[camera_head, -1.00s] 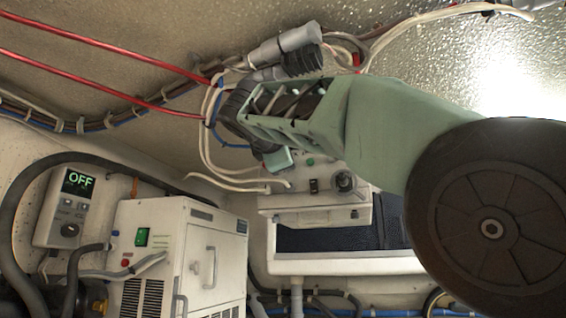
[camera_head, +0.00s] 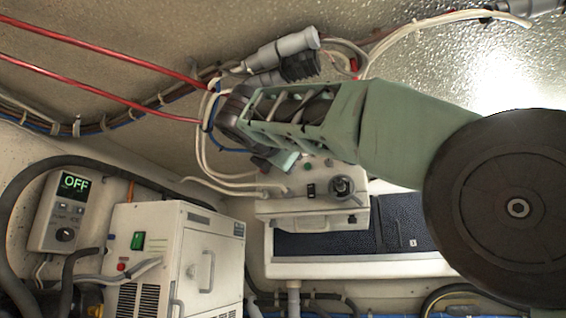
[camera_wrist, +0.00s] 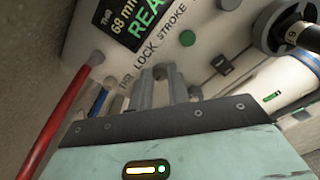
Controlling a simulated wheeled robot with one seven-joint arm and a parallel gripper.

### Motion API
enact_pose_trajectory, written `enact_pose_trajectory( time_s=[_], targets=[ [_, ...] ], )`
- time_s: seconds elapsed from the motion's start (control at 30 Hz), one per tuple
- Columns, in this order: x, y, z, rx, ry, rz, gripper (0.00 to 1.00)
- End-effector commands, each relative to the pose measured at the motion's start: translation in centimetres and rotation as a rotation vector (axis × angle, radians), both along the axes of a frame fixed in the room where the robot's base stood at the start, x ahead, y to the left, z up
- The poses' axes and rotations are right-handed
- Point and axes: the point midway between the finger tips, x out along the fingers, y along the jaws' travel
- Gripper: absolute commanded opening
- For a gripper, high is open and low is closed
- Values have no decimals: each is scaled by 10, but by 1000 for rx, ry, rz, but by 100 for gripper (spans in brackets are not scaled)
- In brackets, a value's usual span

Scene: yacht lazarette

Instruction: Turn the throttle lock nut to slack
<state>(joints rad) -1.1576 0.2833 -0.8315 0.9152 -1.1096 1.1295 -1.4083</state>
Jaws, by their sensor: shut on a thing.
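In the wrist view my gripper (camera_wrist: 163,90) has its two grey fingers close together, pressed in at a white panel just below the printed words "THR LOCK STROKE". They are shut on a small grey piece (camera_wrist: 160,71), which I take to be the throttle lock nut; the fingers hide most of it. A dark display (camera_wrist: 135,20) above reads "THR", "68 mm" and a cut-off green "REA". In the head view the white control box (camera_head: 300,208) is under my wrist, which hides the nut and fingertips.
A black knob (camera_head: 342,187) and a black switch (camera_head: 311,190) sit on the box, close to my wrist. Red cables (camera_head: 105,60) and white hoses (camera_head: 205,150) run near the wrist. A white cabinet (camera_head: 190,255) and a controller reading "OFF" (camera_head: 62,212) stand at left.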

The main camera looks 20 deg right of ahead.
Motion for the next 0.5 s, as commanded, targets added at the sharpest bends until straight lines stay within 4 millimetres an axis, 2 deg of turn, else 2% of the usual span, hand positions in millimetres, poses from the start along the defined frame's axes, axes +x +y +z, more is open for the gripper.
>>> enact_pose_trajectory(
  time_s=[0.43,0.47,0.5],
  targets=[
    [0,1,-3,-7,11,0,0],
    [1,1,-3,-6,11,0,23],
    [0,1,-3,-6,11,0,34]
  ],
)
